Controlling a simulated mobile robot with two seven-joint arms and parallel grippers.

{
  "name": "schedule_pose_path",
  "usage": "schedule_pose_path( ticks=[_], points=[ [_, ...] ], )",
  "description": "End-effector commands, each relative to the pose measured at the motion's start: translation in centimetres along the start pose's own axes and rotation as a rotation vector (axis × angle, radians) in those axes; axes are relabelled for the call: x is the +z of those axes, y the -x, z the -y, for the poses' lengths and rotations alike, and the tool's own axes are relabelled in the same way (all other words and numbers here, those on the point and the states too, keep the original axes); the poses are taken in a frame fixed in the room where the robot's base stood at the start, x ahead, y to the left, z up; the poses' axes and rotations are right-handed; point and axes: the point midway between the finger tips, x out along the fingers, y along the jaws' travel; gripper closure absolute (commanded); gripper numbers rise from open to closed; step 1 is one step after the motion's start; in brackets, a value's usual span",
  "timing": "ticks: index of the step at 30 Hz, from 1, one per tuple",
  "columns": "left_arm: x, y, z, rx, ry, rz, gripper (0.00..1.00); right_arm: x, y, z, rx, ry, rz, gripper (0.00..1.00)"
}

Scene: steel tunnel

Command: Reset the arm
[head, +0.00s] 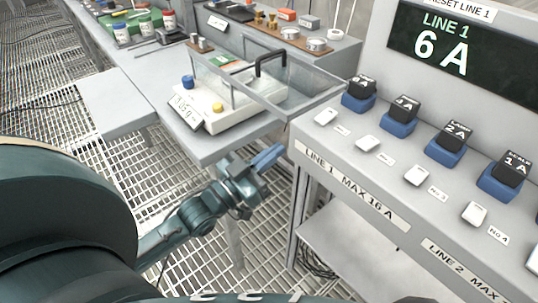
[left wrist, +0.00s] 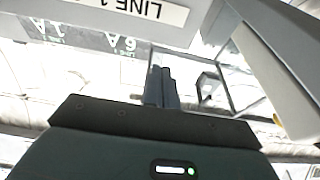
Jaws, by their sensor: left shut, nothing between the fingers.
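My left arm comes in from the lower left in the head view. My left gripper (head: 267,156) is shut and empty, with its blue-grey fingers together. It is beside the left end of the grey console (head: 350,196), in front of the bench that bears a balance. In the left wrist view the shut fingers (left wrist: 161,88) point up the picture, towards the clear balance case and the console label. My right gripper does not show in either view.
The balance (head: 212,108) stands under a clear case with a black handle (head: 270,60). The console carries several blue-based black blocks (head: 358,93), white switches (head: 368,144) and a display (head: 445,45) reading "LINE 1 6 A". Grating floor (head: 110,160) lies open at left.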

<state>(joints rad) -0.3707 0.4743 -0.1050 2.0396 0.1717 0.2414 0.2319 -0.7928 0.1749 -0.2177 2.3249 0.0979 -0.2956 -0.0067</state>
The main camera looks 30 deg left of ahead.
Motion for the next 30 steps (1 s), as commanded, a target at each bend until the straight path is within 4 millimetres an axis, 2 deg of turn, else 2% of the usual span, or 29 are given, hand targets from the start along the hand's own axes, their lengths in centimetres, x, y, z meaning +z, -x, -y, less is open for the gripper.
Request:
schedule_pose_path(
  ticks=[5, 22, 26, 30],
  points=[
    [0.0, 0.9, 0.0, 0.000, -0.001, 0.000, 1.00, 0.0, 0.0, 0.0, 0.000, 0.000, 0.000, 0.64],
    [0.3, 1.1, -0.3, -0.003, 0.004, 0.013, 1.00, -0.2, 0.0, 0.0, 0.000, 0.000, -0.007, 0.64],
    [2.2, 2.7, -2.6, -0.023, 0.032, 0.110, 1.00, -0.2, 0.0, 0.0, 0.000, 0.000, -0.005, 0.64],
    [4.6, 5.6, -6.3, -0.050, 0.072, 0.280, 1.00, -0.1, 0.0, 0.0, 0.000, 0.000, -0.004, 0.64]
  ],
)
